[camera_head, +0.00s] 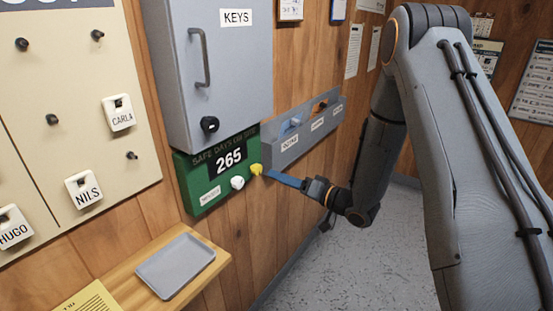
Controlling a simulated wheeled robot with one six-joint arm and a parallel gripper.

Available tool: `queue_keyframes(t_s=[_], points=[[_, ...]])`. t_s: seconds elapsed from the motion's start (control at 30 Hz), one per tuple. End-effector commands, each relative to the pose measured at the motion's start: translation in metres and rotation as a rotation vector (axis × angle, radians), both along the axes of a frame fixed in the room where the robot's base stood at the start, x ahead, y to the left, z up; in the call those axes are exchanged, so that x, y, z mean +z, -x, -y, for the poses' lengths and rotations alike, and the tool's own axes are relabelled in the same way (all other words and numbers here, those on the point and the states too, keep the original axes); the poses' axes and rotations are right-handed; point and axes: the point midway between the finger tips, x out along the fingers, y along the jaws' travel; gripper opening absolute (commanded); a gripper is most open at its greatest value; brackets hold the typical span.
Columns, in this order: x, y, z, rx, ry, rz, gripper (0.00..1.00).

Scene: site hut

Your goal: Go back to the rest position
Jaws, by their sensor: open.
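My gripper (272,175) reaches in from the right with its blue fingers pointing left, toward the green "Safe days on site" board (207,198). The fingers are open, though seen nearly edge-on, and nothing shows between them. Their tips are close to the yellow knob (256,169) at the board's right edge; I cannot tell whether they touch it. A white knob (237,182) is beside it on the left. The board's display reads 265. My arm rises to the right of the gripper and fills the right side of the view.
The grey key cabinet (213,70) is above the board, its door shut. A grey wall rack (305,130) is right of it. A wooden shelf (213,272) below carries a grey tray (176,264). A pegboard (60,130) with name tags is at left. Open floor (335,265) lies below the arm.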

Motion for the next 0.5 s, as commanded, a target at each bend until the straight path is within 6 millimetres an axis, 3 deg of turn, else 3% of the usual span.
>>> queue_keyframes(t_s=[0.13, 0.27, 0.37, 0.5], points=[[0.004, -0.015, 0.016, -0.108, 0.191, -0.012, 0.47], [0.003, -0.019, 0.047, -0.233, 0.43, -0.071, 0.47], [0.003, -0.008, 0.075, -0.31, 0.601, -0.145, 0.47], [0.004, 0.029, 0.112, -0.376, 0.807, -0.289, 0.47]])
